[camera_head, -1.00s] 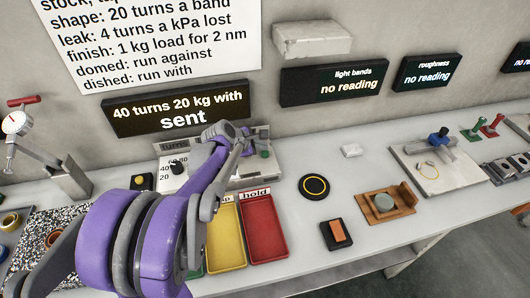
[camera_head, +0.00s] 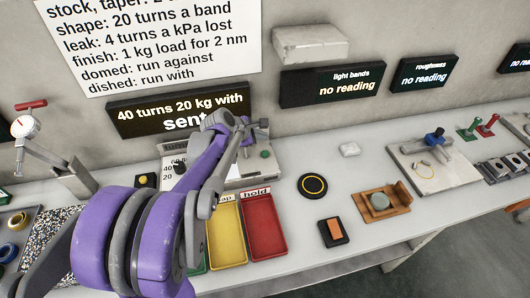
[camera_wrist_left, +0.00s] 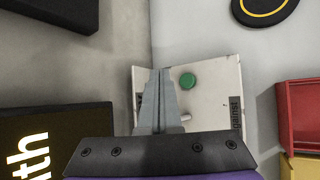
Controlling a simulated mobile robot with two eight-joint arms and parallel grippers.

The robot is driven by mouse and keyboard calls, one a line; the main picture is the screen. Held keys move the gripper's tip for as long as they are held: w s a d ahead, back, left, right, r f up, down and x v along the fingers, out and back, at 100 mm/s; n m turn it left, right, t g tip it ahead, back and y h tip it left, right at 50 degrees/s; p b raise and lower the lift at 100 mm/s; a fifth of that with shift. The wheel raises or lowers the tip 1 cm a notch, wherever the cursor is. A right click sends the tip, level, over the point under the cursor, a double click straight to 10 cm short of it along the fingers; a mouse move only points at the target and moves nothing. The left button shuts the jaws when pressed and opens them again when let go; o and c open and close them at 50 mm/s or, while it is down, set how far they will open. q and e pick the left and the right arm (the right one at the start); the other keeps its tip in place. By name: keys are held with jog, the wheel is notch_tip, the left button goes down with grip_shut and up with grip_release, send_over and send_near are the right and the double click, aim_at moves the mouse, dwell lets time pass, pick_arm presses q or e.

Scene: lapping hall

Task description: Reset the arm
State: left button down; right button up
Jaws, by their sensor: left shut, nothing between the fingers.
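My left gripper (camera_head: 246,126) is raised in front of the wall, over the back of a pale control panel (camera_head: 250,172) with a dial and a green button (camera_head: 264,154). In the left wrist view its two grey fingers (camera_wrist_left: 159,76) are shut together with nothing between them. They overlap the panel in that picture, beside the green button (camera_wrist_left: 187,80); contact cannot be told. My purple left arm hides part of the panel and of the "sent" display (camera_head: 180,114). My right gripper is not in view.
A yellow tray (camera_head: 227,240) and a red tray (camera_head: 264,228) lie in front of the panel. A dial gauge stand (camera_head: 70,175) is at left. A black disc (camera_head: 312,186), a wooden holder (camera_head: 383,203) and a grey plate (camera_head: 440,170) are to the right.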

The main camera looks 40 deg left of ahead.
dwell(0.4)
pick_arm(q)
jog(key=s+d+m+g+p, duration=0.1)
jog(key=s+d+m, duration=0.4)
jog(key=d+m, duration=0.3)
jog(key=s+d+m+g, duration=0.2)
jog(key=s+d+m, duration=0.4)
jog(key=d, duration=0.4)
jog(key=s+d+f+m, duration=0.2)
jog(key=s+d+m, duration=0.3)
jog(key=s+m, duration=0.6)
jog(key=shift+s+d+f+m+g+p, duration=0.15)
jog(key=shift+s+f+m+g+p, duration=0.2)
jog(key=shift+m, duration=0.35)
jog(key=shift+w, duration=0.1)
